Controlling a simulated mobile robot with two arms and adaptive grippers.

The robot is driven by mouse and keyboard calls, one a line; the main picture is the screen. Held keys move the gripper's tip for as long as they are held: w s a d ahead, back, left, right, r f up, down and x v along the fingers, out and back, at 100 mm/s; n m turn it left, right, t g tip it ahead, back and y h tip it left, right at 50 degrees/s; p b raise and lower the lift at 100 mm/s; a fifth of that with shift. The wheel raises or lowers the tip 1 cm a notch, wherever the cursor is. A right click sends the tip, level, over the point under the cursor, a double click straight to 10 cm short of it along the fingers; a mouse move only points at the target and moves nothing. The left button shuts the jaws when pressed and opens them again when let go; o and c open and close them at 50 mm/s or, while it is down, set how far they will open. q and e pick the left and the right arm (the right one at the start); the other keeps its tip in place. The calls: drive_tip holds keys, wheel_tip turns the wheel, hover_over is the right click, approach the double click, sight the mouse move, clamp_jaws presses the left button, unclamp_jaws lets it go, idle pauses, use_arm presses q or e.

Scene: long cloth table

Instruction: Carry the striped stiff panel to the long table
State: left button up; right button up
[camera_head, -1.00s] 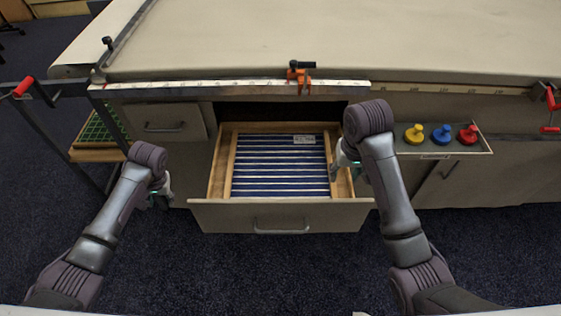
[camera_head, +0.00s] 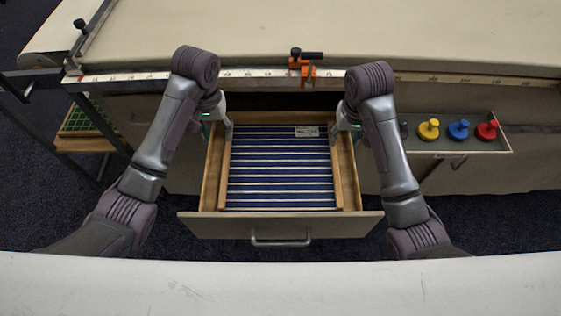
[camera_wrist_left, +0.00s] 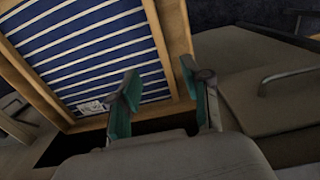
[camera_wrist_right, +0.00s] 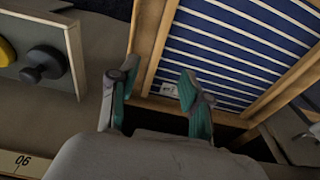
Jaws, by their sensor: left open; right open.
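The striped panel (camera_head: 280,170), blue with pale stripes and a small white label, lies flat in the open wooden drawer (camera_head: 210,180) under the table. It also shows in the left wrist view (camera_wrist_left: 95,50) and the right wrist view (camera_wrist_right: 235,50). My left gripper (camera_head: 226,128) is open at the drawer's left side; its fingers (camera_wrist_left: 160,100) lie either side of the wooden side strip near the panel's edge. My right gripper (camera_head: 338,130) is open at the right side, its fingers (camera_wrist_right: 155,95) likewise about the side strip. I cannot tell whether either touches.
An orange clamp (camera_head: 302,68) sits on the table's front edge, above the drawer. A tray (camera_head: 470,148) with yellow, blue and red knobbed pieces is right of the drawer. A green grid (camera_head: 85,120) lies on a low shelf at left.

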sight(226, 160)
use_arm(q)
wheel_tip(226, 160, down, 13)
drive_tip(key=shift+f, duration=0.1)
use_arm(e)
drive_tip(key=f, duration=0.4)
drive_tip(key=w+f, duration=0.1)
drive_tip(key=f, duration=0.8)
drive_tip(key=shift+w, duration=0.25)
use_arm(q)
clamp_jaws()
use_arm(e)
clamp_jaws()
drive_tip(key=shift+r, duration=0.1)
